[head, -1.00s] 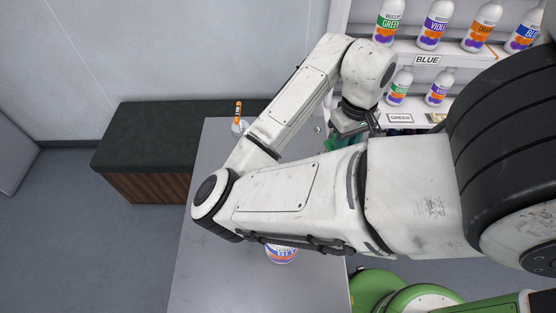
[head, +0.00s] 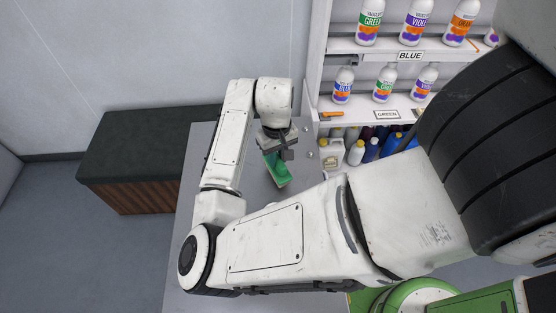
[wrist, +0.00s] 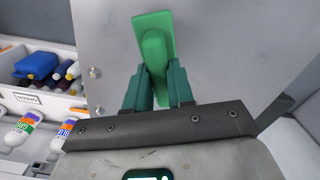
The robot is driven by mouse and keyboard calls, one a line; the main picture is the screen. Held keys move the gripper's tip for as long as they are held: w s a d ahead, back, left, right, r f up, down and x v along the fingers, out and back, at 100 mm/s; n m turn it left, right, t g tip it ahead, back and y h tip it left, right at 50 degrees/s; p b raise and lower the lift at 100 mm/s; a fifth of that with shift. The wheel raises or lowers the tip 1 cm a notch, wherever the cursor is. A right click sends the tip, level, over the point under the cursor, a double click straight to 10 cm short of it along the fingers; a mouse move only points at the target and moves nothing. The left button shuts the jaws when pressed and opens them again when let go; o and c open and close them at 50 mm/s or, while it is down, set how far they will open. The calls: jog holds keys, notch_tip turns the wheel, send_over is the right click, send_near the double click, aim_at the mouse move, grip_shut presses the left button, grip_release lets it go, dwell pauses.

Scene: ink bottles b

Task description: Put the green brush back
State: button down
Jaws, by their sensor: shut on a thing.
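My gripper (head: 277,150) is shut on the green brush (head: 279,175) and holds it over the grey table. In the wrist view, the green fingers (wrist: 157,88) close on both sides of the brush (wrist: 155,45), whose wide flat end points away from the gripper. The shelf unit (head: 319,60) stands right of the gripper. Its shelf edges carry a BLUE label (head: 410,56) and a GREEN label (head: 394,114).
Several ink bottles (head: 384,84) stand on the shelves. A small orange item (head: 331,115) lies on the lower shelf. Jugs and bottles (head: 357,152) stand below it. A dark-topped bench (head: 140,150) is left of the table (head: 205,135). My arm hides much of the table.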

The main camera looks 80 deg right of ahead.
aim_at(278, 157)
jog(key=shift+s+f, duration=0.15)
jog(key=shift+f, duration=1.05)
jog(key=shift+f, duration=0.2)
jog(key=c, duration=1)
grip_release()
notch_tip(278, 157, up, 12)
jog(key=shift+r, duration=0.2)
